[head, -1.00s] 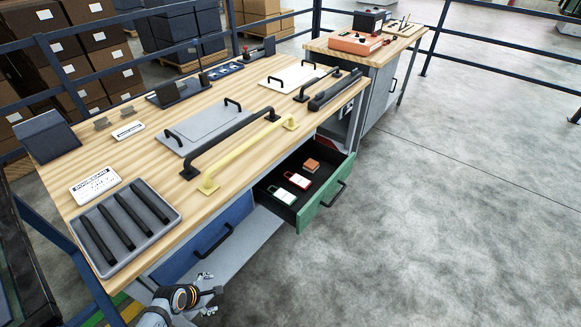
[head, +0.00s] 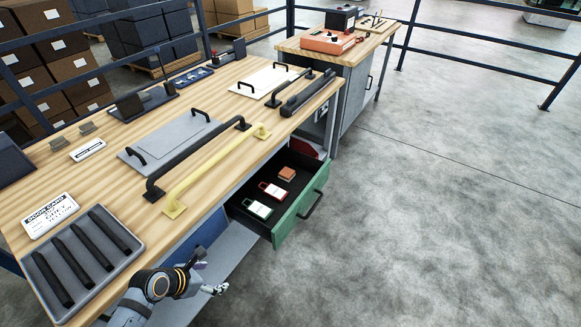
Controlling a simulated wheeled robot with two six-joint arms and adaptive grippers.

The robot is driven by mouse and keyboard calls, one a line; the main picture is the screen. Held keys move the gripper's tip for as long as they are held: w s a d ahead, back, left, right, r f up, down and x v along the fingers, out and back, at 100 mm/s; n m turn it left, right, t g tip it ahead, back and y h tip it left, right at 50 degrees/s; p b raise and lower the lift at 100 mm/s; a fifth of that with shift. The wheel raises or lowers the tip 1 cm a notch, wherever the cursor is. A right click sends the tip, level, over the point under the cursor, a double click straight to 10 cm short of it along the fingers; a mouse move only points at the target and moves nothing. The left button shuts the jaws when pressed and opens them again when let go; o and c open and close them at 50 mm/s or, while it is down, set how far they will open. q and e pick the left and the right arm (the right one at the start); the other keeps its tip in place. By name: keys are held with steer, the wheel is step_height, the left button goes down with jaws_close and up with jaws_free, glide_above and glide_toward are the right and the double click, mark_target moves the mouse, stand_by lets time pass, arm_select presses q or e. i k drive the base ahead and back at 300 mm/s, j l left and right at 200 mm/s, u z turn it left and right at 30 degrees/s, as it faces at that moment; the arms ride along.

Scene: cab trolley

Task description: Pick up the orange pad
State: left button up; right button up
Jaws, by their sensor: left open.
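The orange pad (head: 287,174) is a small orange-brown block. It lies at the back of the open green-fronted drawer (head: 301,216), on the dark drawer floor. A red-and-white tag (head: 272,191) and a green-and-white tag (head: 258,209) lie in front of it in the same drawer. My left gripper (head: 210,277) is open and empty. It is below and to the left of the drawer, apart from it, in front of the bench. My right gripper is not in view.
The wooden bench top (head: 120,188) carries a yellow handle (head: 215,172), a black handle (head: 197,157) and a grey tray (head: 82,262) of black bars. A blue drawer (head: 203,238) is beside the open one. Floor to the right is clear.

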mark_target(287, 173)
steer(key=i+l+u, duration=0.15)
steer(key=i+l, duration=0.85)
steer(key=i, duration=0.25)
